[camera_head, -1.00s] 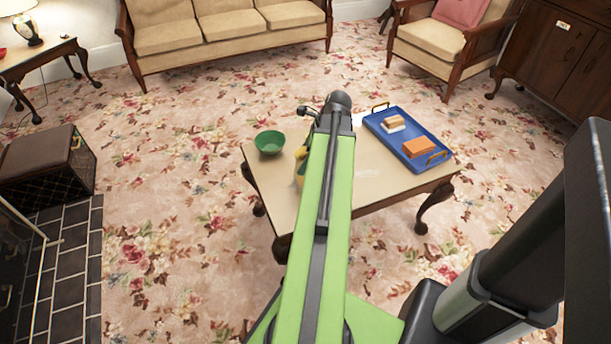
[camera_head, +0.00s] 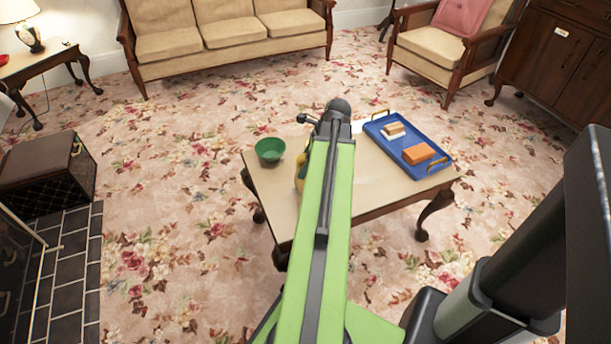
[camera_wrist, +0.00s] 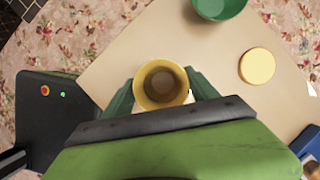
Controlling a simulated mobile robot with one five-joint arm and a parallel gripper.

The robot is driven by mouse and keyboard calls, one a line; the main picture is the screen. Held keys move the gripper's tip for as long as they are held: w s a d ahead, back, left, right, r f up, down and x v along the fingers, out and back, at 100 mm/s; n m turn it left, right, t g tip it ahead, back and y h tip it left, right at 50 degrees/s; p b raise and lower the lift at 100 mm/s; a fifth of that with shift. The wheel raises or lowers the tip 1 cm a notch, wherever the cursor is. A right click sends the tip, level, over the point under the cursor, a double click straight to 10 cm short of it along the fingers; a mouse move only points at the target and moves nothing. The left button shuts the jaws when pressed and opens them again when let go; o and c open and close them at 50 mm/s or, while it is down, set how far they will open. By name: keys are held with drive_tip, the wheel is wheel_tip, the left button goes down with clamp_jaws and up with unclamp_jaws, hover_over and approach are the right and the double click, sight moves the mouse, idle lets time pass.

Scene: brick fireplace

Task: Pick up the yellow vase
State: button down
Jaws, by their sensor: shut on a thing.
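The yellow vase (camera_wrist: 149,99) shows in the wrist view from above, its round open mouth facing the camera. The two green fingers of my gripper (camera_wrist: 161,92) stand on either side of it, shut on it. In the head view only a yellow sliver of the vase (camera_head: 300,178) shows left of my green arm, which hides the rest. The vase is over the coffee table (camera_head: 268,198); whether its base touches the top cannot be told.
A green bowl (camera_head: 269,150) stands at the table's left end, also in the wrist view (camera_wrist: 219,8). A blue tray (camera_head: 402,146) with blocks is at the right. A round yellow object (camera_wrist: 257,66) lies near the vase. A sofa (camera_head: 230,40) stands behind.

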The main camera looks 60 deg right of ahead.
wheel_tip(320, 180, up, 5)
drive_tip(key=p, duration=0.5)
drive_tip(key=shift+f, duration=0.1)
drive_tip(key=s+d+r+p, duration=0.6)
drive_tip(key=s+d, duration=0.2)
drive_tip(key=shift+d, duration=0.3)
drive_tip(key=shift+w+r, duration=0.1)
